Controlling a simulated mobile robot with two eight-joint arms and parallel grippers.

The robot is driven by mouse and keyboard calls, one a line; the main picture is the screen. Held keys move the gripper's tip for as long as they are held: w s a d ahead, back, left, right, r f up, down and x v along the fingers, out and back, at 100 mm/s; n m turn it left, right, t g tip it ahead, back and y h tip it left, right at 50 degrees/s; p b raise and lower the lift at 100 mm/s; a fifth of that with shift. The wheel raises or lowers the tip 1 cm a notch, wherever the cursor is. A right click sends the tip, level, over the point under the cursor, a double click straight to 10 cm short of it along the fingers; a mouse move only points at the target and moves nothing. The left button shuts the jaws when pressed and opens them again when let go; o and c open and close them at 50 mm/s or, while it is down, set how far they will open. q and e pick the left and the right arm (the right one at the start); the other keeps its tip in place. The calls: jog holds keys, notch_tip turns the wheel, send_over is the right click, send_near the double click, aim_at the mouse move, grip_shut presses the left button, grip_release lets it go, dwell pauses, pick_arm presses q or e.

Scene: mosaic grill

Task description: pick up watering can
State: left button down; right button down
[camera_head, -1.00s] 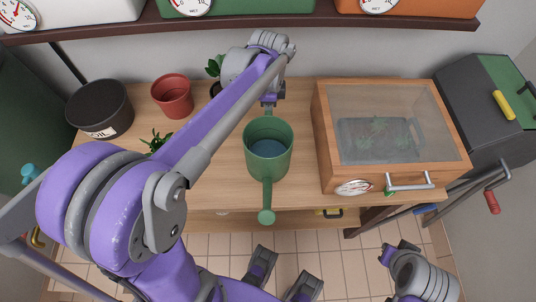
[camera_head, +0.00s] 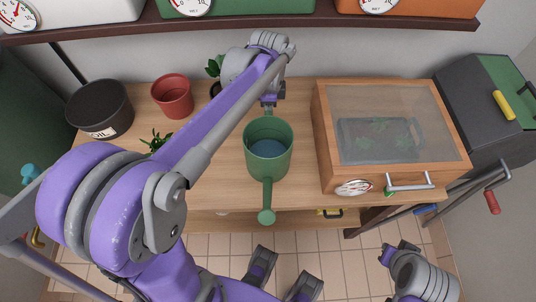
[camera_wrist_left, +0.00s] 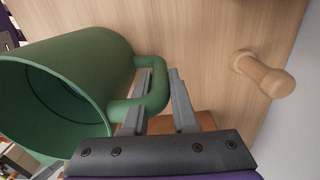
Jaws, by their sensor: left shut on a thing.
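The green watering can (camera_head: 268,165) is at the middle of the wooden bench in the head view, its opening up and its spout pointing to the front edge. Its inside looks bluish. I cannot tell whether its base touches the bench. My left gripper (camera_head: 269,103) is at the can's back side. In the left wrist view, the can (camera_wrist_left: 85,65) is at the left, and my left gripper (camera_wrist_left: 160,105) is shut on its looped handle. My right gripper (camera_head: 400,252) is low at the right, apart from the bench; its fingers do not show clearly.
A wood-framed glass box (camera_head: 395,125) stands right of the can. A black soil pot (camera_head: 99,105) and a red pot (camera_head: 172,96) stand at the left. A dark shelf (camera_head: 240,22) runs above the back. A wooden peg (camera_wrist_left: 265,75) shows in the wrist view.

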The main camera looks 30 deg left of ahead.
pick_arm(q)
notch_tip(320, 180, up, 10)
jog(key=shift+r+p, duration=0.1)
jog(key=shift+p, duration=0.45)
dwell(0.3)
